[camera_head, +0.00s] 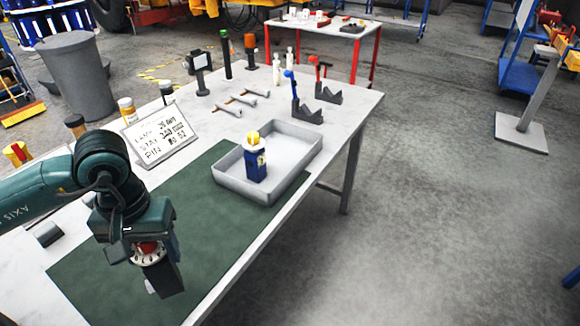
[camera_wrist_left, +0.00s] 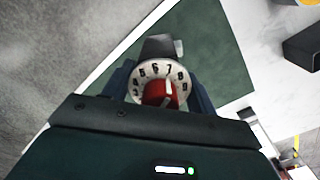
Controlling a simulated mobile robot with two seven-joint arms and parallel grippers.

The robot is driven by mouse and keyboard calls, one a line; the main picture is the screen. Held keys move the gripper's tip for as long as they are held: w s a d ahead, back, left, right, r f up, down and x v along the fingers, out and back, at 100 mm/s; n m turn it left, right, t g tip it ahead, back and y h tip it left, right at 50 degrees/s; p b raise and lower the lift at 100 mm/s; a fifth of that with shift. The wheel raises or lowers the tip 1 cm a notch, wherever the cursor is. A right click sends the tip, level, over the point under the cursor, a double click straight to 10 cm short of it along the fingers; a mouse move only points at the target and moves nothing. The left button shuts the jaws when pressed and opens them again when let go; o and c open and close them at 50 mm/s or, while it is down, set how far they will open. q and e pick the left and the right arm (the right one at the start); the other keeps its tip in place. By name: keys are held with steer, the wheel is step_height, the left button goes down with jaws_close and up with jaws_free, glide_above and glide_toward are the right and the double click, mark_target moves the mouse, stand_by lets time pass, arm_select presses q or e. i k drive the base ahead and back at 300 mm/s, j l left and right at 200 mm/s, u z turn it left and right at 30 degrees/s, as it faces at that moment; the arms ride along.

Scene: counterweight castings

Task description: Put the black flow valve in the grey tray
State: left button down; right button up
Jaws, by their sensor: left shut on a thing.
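The black flow valve (camera_head: 163,279) has a white numbered dial and a red knob. My left gripper (camera_head: 152,250) is shut on it, over the near part of the green mat (camera_head: 205,215). In the left wrist view the valve's dial (camera_wrist_left: 150,71) sits between the two fingers, its dark body beyond; I cannot tell whether it touches the mat. The grey tray (camera_head: 292,165) stands at the mat's far right end, away from the gripper. A blue bottle with a yellow top (camera_head: 256,168) stands inside it. My right gripper is not in view.
A sign (camera_head: 160,136) stands left of the tray. Wrenches (camera_head: 240,98), a black stand (camera_head: 202,75) and two dark brackets (camera_head: 308,112) lie behind. A dark block (camera_head: 47,234) is at the left. The mat between valve and tray is clear.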

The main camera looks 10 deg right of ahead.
mark_target(285, 150)
steer(key=i+l+z, duration=0.1)
steer(key=l, duration=0.3)
steer(key=i+l, duration=0.35)
steer(key=i+l+z, duration=0.15)
steer(key=i, duration=0.25)
steer(key=i+l+z, duration=0.15)
steer(key=i+l, duration=0.15)
steer(key=i, duration=0.15)
steer(key=i+j, duration=0.15)
steer(key=j, duration=0.15)
steer(key=i+j+z, duration=0.1)
steer(key=i+j, duration=0.05)
steer(key=j, duration=0.1)
